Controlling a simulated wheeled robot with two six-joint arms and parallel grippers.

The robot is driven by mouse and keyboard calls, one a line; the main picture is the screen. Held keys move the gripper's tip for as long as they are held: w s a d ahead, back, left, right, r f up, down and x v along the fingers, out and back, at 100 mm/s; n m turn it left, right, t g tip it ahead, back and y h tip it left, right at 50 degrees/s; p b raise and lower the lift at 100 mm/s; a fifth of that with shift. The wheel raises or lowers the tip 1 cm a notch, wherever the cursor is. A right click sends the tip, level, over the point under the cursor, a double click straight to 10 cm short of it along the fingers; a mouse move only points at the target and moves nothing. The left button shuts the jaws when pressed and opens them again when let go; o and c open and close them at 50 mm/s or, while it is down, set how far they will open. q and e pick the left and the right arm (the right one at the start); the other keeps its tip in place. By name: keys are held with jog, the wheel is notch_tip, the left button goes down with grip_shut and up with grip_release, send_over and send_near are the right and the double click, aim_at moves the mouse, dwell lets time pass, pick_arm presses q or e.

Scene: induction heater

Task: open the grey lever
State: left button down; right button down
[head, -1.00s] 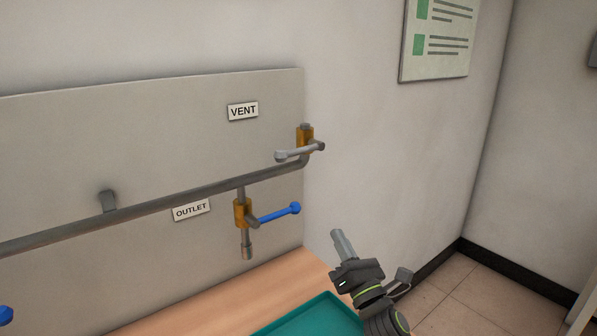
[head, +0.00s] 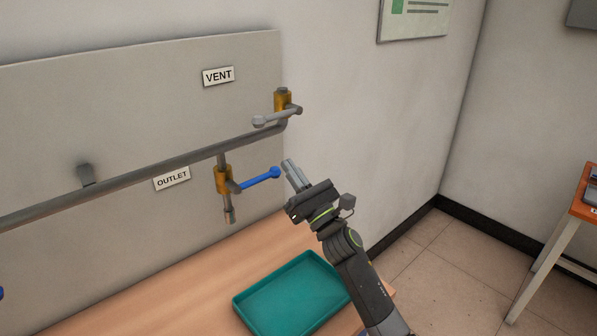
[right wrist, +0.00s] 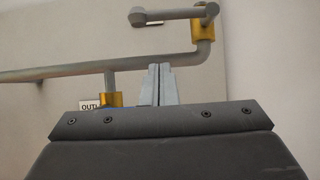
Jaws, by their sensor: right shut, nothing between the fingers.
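The grey lever (head: 277,117) is on the brass vent valve (head: 282,97) at the right end of the pipe, below the VENT sign. Its handle reaches to the left from the valve. It also shows at the top of the right wrist view (right wrist: 175,13). My right gripper (head: 290,168) is shut and empty, its fingers pointing up. It is below the grey lever and just right of the blue lever's tip, apart from the grey lever. In the right wrist view its closed fingertips (right wrist: 160,70) stand below the lever. My left gripper is out of view.
A blue lever (head: 260,179) on the brass outlet valve (head: 222,179) is close to my right gripper. The grey pipe (head: 130,177) runs along the panel. A green tray (head: 244,305) lies on the wooden table. A small table (head: 577,207) stands at far right.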

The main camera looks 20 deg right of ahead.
aim_at(275, 114)
jog(key=w+a+r+p, duration=0.1)
jog(key=w+r+p, duration=0.3)
jog(key=r, duration=0.2)
jog(key=shift+w+a+r+p, duration=0.3)
jog(key=shift+a+r+p, duration=0.05)
jog(key=shift+r, duration=0.05)
